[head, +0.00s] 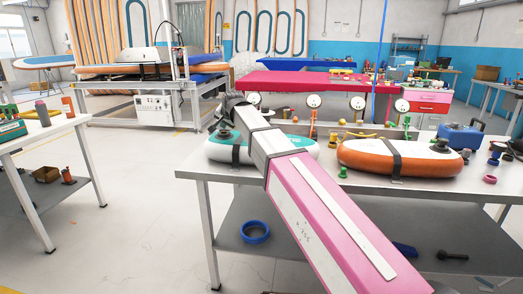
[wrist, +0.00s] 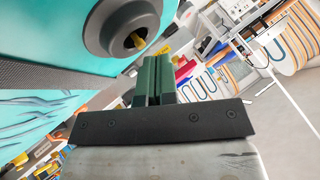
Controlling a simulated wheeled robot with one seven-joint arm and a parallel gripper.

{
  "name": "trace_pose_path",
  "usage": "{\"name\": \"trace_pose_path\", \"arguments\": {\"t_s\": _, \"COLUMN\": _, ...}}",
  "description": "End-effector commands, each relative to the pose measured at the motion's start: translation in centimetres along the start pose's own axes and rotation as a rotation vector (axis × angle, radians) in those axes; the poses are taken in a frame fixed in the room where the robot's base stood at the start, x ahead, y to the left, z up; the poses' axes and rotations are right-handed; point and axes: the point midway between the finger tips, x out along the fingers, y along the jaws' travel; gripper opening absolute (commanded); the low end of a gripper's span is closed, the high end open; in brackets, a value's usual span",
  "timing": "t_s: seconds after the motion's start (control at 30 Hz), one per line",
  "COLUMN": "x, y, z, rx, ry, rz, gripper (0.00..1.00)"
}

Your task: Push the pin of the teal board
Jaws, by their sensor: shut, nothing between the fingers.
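The teal board (head: 218,151) lies rolled and strapped on the table, partly hidden behind my pink arm in the head view. In the wrist view its teal surface (wrist: 40,28) fills the upper left. Its round grey valve (wrist: 98,32) shows there, with a small yellow pin (wrist: 138,42) inside the dark opening. My gripper (wrist: 156,62) has its green fingers pressed together with nothing between them. The fingertips appear just below the valve opening in the wrist view; I cannot tell whether they touch it. In the head view my wrist hides the fingertips.
An orange board (head: 365,158) lies to the right on the same table (head: 195,176). A blue case (head: 460,138) and several small coloured fittings stand near it. A blue ring (head: 256,232) lies on the lower shelf. Another table (head: 45,130) stands at the left, with open floor between.

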Motion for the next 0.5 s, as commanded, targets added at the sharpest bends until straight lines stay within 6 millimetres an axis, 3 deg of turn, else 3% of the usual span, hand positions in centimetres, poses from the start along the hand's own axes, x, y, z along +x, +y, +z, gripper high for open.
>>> {"name": "trace_pose_path", "arguments": {"t_s": 0.5, "x": -0.6, "y": -0.45, "z": -0.46, "rx": 0.0, "ry": 0.0, "rz": 0.0, "gripper": 0.0}}
